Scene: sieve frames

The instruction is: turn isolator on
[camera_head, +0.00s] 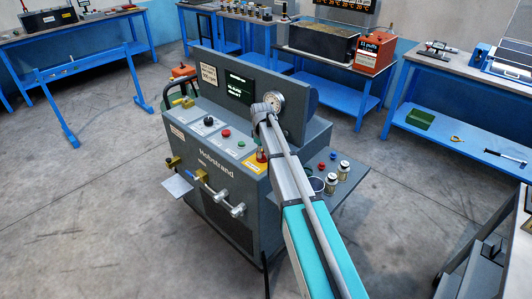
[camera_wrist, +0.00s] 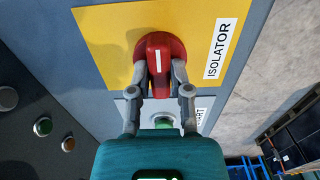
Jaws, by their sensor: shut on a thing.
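The isolator is a red rotary knob (camera_wrist: 157,50) with a white line on it, set on a yellow plate (camera_wrist: 110,32) labelled ISOLATOR. In the wrist view the white line runs upright in the picture, roughly along the label's lettering. My gripper (camera_wrist: 160,88) has its two grey fingers closed on the near end of the knob, one on each side. In the head view the yellow plate (camera_head: 252,164) shows on the console's sloping panel, partly covered by my arm. My gripper cannot be made out clearly there.
A green button (camera_wrist: 164,123) with a partly hidden label sits just below the knob in the wrist view. Other buttons (camera_wrist: 42,126) lie to the left. The grey console (camera_head: 228,215) carries a display (camera_head: 239,86) and gauge (camera_head: 273,102).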

